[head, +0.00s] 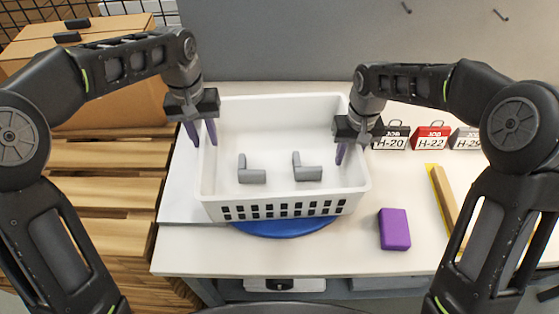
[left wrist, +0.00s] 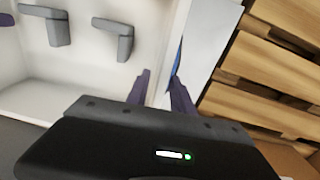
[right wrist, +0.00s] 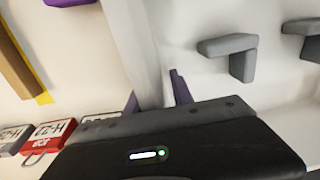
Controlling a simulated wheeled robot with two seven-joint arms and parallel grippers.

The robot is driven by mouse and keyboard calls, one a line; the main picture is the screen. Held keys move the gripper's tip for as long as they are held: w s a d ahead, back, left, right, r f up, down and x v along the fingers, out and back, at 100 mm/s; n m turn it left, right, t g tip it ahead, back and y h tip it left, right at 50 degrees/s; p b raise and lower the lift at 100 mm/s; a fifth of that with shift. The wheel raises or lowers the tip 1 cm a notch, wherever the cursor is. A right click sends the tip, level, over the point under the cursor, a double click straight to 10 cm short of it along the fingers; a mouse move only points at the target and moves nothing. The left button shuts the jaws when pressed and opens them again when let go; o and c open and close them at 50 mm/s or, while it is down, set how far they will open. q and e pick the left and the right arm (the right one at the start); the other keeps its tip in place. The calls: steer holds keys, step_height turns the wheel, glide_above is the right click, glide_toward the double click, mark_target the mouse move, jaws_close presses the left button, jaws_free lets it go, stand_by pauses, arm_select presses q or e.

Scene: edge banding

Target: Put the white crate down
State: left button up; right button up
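The white crate (head: 285,208) is over a blue disc (head: 285,229) on the table. Its front bottom edge covers part of the disc, and I cannot tell whether its base touches it. Two grey L-shaped pieces (head: 252,176) (head: 307,174) lie inside. My left gripper (head: 202,133) straddles the left wall, one finger inside and one outside; the rim shows between the fingers in the left wrist view (left wrist: 160,88). My right gripper (head: 342,152) straddles the right wall, which also runs between its fingers (right wrist: 153,92). Both seem shut on the walls.
A purple block (head: 394,229) and a wooden strip on yellow (head: 445,205) lie right of the crate. Job tags, including a red one (head: 432,137), stand behind them. Wooden pallets (head: 105,200) and a cardboard box (head: 110,85) are at the left.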

arm_select(q)
step_height(320, 180, up, 6)
steer(key=shift+a+r, duration=0.1)
stand_by(0.4)
arm_select(e)
steer(key=r, duration=1.2)
steer(key=shift+d, duration=0.25)
